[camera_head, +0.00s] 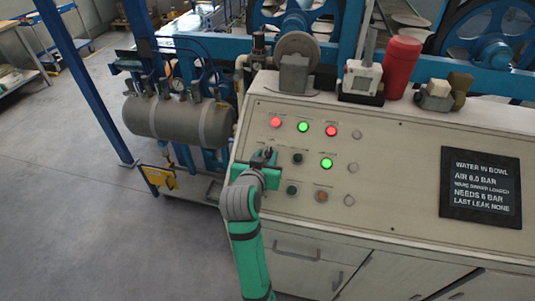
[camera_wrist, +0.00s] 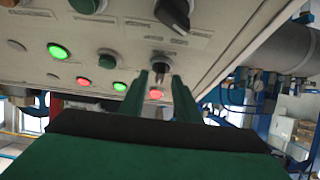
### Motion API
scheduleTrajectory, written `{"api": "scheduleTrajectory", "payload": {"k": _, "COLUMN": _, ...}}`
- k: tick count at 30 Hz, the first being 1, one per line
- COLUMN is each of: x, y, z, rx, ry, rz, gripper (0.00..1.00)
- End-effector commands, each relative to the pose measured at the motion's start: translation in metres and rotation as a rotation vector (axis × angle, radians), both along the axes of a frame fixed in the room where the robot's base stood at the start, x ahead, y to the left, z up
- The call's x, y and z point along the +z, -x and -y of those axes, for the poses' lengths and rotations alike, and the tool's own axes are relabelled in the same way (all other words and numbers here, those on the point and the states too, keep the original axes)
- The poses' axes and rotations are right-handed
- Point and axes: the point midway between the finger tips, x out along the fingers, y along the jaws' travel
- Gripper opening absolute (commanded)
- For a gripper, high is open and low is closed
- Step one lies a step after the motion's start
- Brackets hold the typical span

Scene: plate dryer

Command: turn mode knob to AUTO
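A black selector knob (camera_wrist: 173,14) shows at the top edge of the wrist view, on the sloping beige control panel (camera_head: 385,160). Its label is too small to read, so I cannot confirm that it is the mode knob or where AUTO lies. A smaller dark and metallic control (camera_wrist: 158,62) is seen between my fingertips. My gripper (camera_wrist: 158,80) is open, with a finger on each side of that control in the picture; contact is not clear. In the head view my gripper (camera_head: 265,156) is over the panel's left part and hides the controls under it.
Red and green lamps line the panel's top row, including a red lamp (camera_head: 276,122). A dark button (camera_head: 297,158) and a lit green one (camera_head: 327,163) are to the right. A black sign (camera_head: 481,187) is farther right. A grey tank (camera_head: 178,119) stands left.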

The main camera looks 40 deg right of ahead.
Motion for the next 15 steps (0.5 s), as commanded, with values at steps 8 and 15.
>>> {"api": "scheduleTrajectory", "payload": {"k": 8, "x": -0.008, "y": -0.013, "z": 0.015, "rx": 0.001, "ry": 0.000, "rz": 0.000, "gripper": 0.30}}
{"api": "scheduleTrajectory", "payload": {"k": 15, "x": -0.008, "y": -0.014, "z": 0.016, "rx": 0.001, "ry": 0.001, "rz": 0.001, "gripper": 0.30}}
